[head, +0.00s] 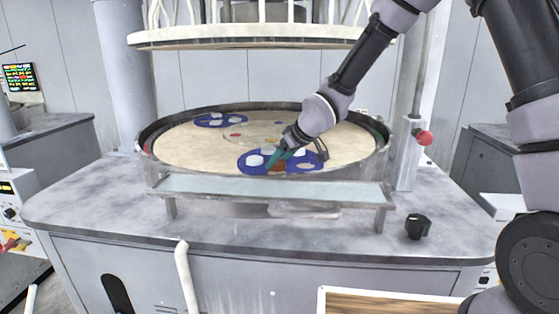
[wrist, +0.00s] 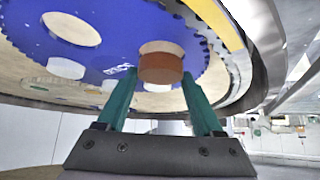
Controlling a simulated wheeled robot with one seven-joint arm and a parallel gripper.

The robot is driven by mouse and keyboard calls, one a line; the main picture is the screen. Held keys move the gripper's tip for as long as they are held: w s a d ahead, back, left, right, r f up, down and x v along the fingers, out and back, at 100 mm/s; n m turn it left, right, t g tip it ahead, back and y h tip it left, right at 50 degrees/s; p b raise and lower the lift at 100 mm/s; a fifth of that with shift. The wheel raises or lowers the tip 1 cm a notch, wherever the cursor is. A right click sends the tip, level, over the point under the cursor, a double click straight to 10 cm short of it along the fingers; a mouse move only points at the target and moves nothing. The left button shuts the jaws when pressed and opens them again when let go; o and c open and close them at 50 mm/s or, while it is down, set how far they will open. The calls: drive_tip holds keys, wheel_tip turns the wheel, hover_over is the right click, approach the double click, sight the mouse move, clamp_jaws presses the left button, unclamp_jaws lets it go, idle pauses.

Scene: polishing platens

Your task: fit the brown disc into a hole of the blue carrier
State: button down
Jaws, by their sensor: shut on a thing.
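The blue carrier (head: 246,168) is a toothed disc lying at the front of the round beige platen, with white round pieces on it and a beige open hole at its right. It fills the upper part of the wrist view (wrist: 110,62). My gripper (head: 278,160) reaches over its front part. In the wrist view its green fingers (wrist: 160,85) are shut on the brown disc (wrist: 161,68). The disc also shows low at the carrier's front in the head view (head: 277,169). I cannot tell whether it is above the carrier or touching it.
The platen (head: 190,145) has a raised metal rim around it. A second blue carrier (head: 221,120) with white pieces lies at the back left. A large upper plate (head: 270,37) hangs above. A trough (head: 270,187) runs along the front, and a black knob (head: 418,227) stands front right.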

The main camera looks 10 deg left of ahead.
drive_tip(key=shift+f, duration=0.8)
unclamp_jaws()
drive_tip(key=v, duration=0.8)
drive_tip(key=shift+d+r, duration=0.25)
drive_tip(key=shift+r, duration=0.05)
drive_tip(key=shift+v, duration=1.05)
drive_tip(key=shift+s+a, duration=0.1)
